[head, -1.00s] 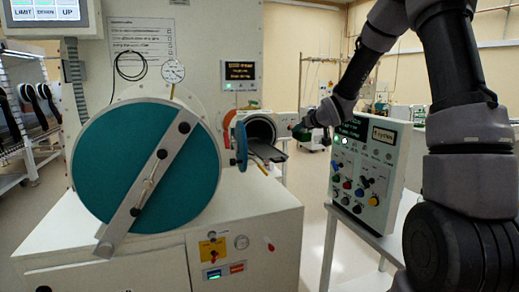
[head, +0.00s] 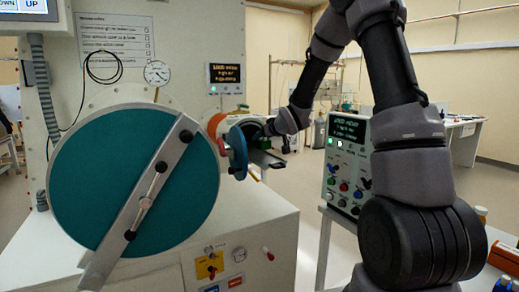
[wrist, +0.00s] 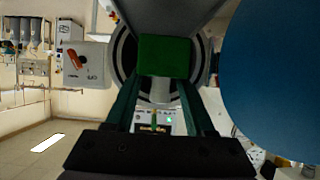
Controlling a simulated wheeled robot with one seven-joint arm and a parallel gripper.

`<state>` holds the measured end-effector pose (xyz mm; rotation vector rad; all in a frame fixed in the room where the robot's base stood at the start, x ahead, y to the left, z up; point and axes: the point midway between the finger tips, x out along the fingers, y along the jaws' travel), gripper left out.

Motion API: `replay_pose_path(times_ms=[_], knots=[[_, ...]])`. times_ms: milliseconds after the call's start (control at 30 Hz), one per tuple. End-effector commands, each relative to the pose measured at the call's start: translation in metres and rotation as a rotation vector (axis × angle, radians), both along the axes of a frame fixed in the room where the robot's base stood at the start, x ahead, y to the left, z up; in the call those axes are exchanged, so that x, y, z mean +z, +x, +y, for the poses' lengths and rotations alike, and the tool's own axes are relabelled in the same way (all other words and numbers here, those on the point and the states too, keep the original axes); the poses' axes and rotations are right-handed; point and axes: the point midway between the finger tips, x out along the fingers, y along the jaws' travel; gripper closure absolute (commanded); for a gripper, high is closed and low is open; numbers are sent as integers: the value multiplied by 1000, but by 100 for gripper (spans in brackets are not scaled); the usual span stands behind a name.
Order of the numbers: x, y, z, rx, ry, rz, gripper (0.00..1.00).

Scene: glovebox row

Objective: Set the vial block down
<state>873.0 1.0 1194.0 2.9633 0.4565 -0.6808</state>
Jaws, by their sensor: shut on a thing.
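The vial block (wrist: 165,52) shows as a green block in the wrist view, between the two fingers of my gripper (wrist: 164,74). The gripper is shut on it. Behind the block is the dark round mouth of the small port (wrist: 120,52). A grey slab, seemingly the port's tray (wrist: 165,12), lies at the top of that view. In the head view my gripper (head: 264,131) is at the port mouth, above the dark tray (head: 266,159). The block cannot be made out clearly there, and I cannot tell whether it touches the tray.
The small port's open blue door (head: 237,152) stands just left of my gripper and fills the right of the wrist view (wrist: 275,70). A large teal round door (head: 120,200) with a metal bar is further left. A control panel (head: 345,165) stands to the right.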

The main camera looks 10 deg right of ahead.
Motion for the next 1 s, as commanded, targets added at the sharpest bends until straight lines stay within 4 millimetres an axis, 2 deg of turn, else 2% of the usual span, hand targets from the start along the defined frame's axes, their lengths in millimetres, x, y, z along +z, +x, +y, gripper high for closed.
replay_pose_path(times_ms=[300, 700, 733, 800, 1000], knots=[[-37, 0, 0, 0, -1, -1, 100], [-43, 0, 0, 0, -1, -2, 100], [-43, 0, 0, 0, -1, -1, 38], [-43, 0, 0, 0, -1, -1, 16], [-43, 0, 0, 0, -1, -2, 16]])
